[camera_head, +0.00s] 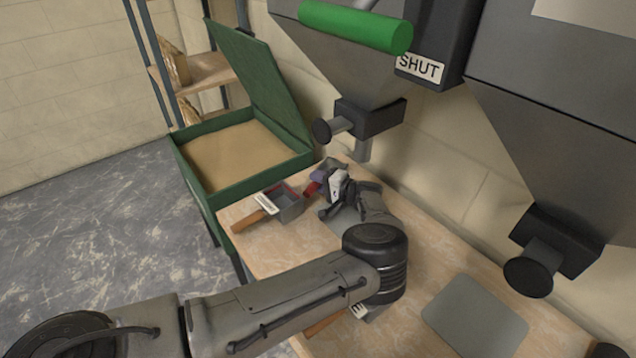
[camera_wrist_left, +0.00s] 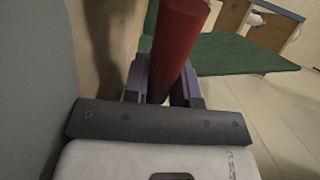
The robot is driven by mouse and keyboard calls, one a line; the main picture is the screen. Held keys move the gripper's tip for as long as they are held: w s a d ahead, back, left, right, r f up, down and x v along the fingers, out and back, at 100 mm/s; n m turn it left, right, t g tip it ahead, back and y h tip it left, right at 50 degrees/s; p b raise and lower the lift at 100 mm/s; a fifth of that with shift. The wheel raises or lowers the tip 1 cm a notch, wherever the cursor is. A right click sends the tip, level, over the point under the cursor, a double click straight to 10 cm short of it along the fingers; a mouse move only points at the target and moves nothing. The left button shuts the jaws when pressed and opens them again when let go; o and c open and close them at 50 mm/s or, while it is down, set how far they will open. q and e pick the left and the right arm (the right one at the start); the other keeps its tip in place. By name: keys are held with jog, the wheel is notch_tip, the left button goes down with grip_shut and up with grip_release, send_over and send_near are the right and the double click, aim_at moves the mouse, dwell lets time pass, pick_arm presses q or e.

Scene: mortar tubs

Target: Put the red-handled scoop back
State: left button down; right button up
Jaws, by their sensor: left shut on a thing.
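The red scoop handle (camera_head: 312,188) shows at my left gripper (camera_head: 322,177), over the far end of the wooden bench. In the left wrist view the red handle (camera_wrist_left: 177,50) stands between the purple fingers of my left gripper (camera_wrist_left: 163,88), which is shut on it. A small grey piece behind the fingers may be the scoop's bowl, but the gripper hides most of it. A grey open box with a red inner edge (camera_head: 290,207) sits on the bench just left of the gripper. My right gripper is not in view.
Grey hoppers (camera_head: 350,60) hang over the bench, one labelled SHUT. A grey mat (camera_head: 475,312) lies at the right.

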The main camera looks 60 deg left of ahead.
pick_arm(q)
jog(key=c, duration=1.4)
grip_release()
jog(key=shift+f, duration=0.1)
jog(key=o, duration=0.5)
jog(key=shift+w+d+r, duration=0.1)
jog(key=shift+d+r, duration=0.1)
jog(key=p+v, duration=0.2)
jog(key=v, duration=0.9)
jog(key=shift+w+d, duration=0.15)
jog(key=shift+d, duration=0.05)
